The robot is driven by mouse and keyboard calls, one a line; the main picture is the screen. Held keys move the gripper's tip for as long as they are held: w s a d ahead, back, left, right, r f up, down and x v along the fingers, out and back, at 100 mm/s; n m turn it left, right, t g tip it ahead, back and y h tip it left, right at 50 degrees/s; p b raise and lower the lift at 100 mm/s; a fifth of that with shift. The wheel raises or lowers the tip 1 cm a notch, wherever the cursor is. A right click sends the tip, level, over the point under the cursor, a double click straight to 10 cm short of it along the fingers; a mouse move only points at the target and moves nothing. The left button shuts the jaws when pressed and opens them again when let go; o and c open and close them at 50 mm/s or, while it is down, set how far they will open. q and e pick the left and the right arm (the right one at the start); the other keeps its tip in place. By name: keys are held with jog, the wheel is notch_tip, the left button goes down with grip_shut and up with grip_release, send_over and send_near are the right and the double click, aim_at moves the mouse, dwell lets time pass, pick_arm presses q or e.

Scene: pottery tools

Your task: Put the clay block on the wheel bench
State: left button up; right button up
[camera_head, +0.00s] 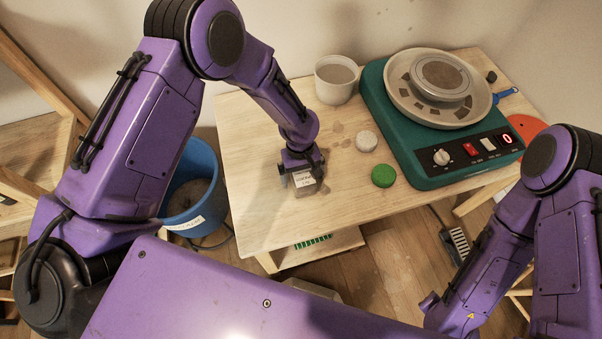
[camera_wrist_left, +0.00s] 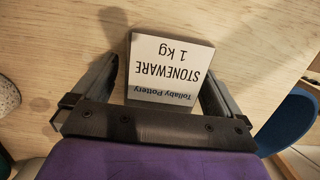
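The clay block (camera_head: 306,191) is a small pale block at the left front part of the wooden wheel bench (camera_head: 258,222). In the left wrist view the block (camera_wrist_left: 170,65) shows a white label reading "STONEWARE 1 kg". My left gripper (camera_head: 303,176) is low over the bench with its fingers on either side of the block. In the left wrist view a narrow gap shows between the left-hand finger and the block, so the gripper looks open around it. Whether the block's underside touches the bench is hidden. My right gripper is not in view.
A green pottery wheel (camera_head: 398,133) fills the bench's right half. A grey pot (camera_head: 335,80) stands at the back, with a whitish round lump (camera_head: 366,141) and a green round thing (camera_head: 383,176) nearby. A blue bucket (camera_head: 196,190) stands left of the bench. The front left top is clear.

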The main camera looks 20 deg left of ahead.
pick_arm(q)
jog(key=shift+r, duration=0.2)
jog(key=r, duration=0.4)
jog(key=w+r+b, duration=0.1)
jog(key=r, duration=0.3)
jog(key=a+r, duration=0.1)
jog(key=r, duration=0.2)
jog(key=shift+w+r+b, duration=0.2)
jog(key=shift+r+b, duration=0.1)
jog(key=shift+r, duration=0.1)
